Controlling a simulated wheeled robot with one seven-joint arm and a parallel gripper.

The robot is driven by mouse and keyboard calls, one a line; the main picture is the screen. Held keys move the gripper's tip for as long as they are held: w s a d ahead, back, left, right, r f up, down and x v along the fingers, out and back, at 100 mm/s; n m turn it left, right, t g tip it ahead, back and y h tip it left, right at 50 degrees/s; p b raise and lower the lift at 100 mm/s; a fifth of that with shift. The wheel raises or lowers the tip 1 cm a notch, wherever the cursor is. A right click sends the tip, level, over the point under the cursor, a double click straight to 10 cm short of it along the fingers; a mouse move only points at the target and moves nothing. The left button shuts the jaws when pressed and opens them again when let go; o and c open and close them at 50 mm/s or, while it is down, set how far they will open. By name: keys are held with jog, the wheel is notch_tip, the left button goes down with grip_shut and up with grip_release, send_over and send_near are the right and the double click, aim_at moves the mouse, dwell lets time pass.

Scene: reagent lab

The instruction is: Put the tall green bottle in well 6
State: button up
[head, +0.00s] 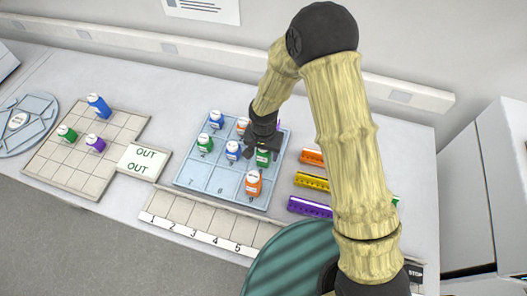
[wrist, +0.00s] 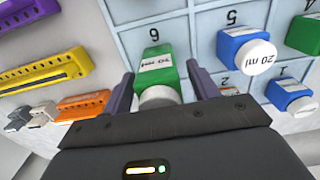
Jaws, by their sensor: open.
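A green bottle (head: 263,156) with a white cap stands in well 6 of the blue numbered tray (head: 207,178). In the wrist view this green bottle (wrist: 157,65) is by the number 6, between the fingers of my gripper (wrist: 160,72). The gripper is open, with a finger on each side of the bottle; I cannot tell whether either touches it. In the head view my gripper (head: 263,145) is low over the tray's right side. Other green bottles stand in well 4 (head: 205,143) and on the left grid (head: 67,133).
A blue bottle (head: 233,150) stands in well 5 beside the gripper, and an orange bottle (head: 253,183) in well 9. Wells 7 and 8 are empty. Orange, yellow and purple racks (head: 312,181) lie right of the tray. The numbered strip (head: 205,220) in front is empty.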

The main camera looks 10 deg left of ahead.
notch_tip(320, 180, up, 12)
jog(key=b, duration=0.3)
jog(key=shift+f, duration=0.15)
dwell(0.4)
jog(key=s+d+r+t, duration=0.1)
jog(key=s+d+r, duration=0.1)
jog(key=d, duration=0.6)
jog(key=s+d+r, duration=0.1)
jog(key=s+d, duration=0.2)
jog(key=d, duration=0.6)
jog(key=s+d+r+t, duration=0.1)
jog(key=s+d+r, duration=0.1)
jog(key=d, duration=0.6)
jog(key=shift+s+d+r+n+t, duration=0.15)
jog(key=shift+d+r+n+t, duration=0.15)
jog(key=shift+d+n, duration=0.1)
